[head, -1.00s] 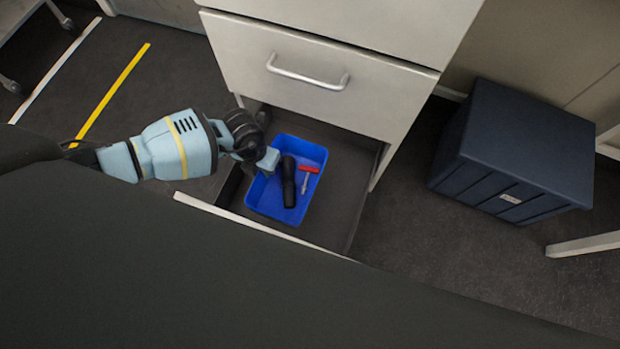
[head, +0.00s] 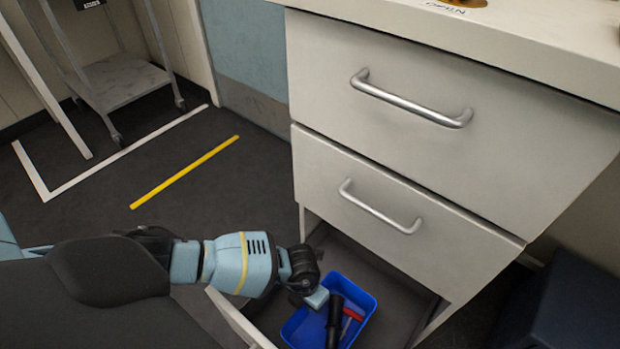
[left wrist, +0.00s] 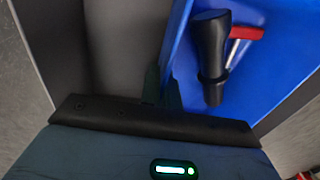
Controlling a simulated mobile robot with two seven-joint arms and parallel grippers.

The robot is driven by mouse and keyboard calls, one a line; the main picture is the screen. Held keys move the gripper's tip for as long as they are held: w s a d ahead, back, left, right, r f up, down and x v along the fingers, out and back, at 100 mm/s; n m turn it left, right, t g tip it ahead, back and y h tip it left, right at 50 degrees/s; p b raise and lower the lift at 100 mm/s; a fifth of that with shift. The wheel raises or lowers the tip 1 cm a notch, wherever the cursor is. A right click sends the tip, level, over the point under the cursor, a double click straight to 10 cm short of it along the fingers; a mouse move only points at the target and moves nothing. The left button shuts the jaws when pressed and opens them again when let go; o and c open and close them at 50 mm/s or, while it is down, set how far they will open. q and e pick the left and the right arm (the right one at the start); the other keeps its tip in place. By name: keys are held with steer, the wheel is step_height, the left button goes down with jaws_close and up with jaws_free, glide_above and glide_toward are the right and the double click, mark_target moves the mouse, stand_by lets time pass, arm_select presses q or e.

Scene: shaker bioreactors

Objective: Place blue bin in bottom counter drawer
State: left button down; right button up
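The blue bin (head: 359,295) sits inside the open bottom drawer (head: 398,299); its near part is cut off by the lower edge of the head view. It holds a black tapered object (head: 334,322) and a red-and-silver tool (head: 350,316). My left gripper (head: 316,299) is at the bin's left wall. In the left wrist view, its two narrow fingers (left wrist: 163,88) are close together on either side of the wall of the bin (left wrist: 270,75), shut on it. Whether the bin rests fully on the drawer floor is hard to tell. My right gripper is not in view.
Two closed drawers with silver handles (head: 380,207) (head: 410,98) are above the open one, under a white countertop (head: 560,50). A dark blue box (head: 570,305) stands on the floor at right. A cart (head: 120,85) stands at the back left.

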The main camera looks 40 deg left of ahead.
arm_select(q)
steer(key=shift+w+f+b, duration=0.1)
steer(key=shift+f+b, duration=1.3)
steer(key=shift+f, duration=0.95)
steer(key=shift+f, duration=0.2)
steer(key=c, duration=1.6)
jaws_free()
steer(key=shift+c, duration=0.2)
step_height(320, 180, up, 12)
steer(key=a+p, duration=0.1)
steer(key=p, duration=0.5)
steer(key=shift+r, duration=0.15)
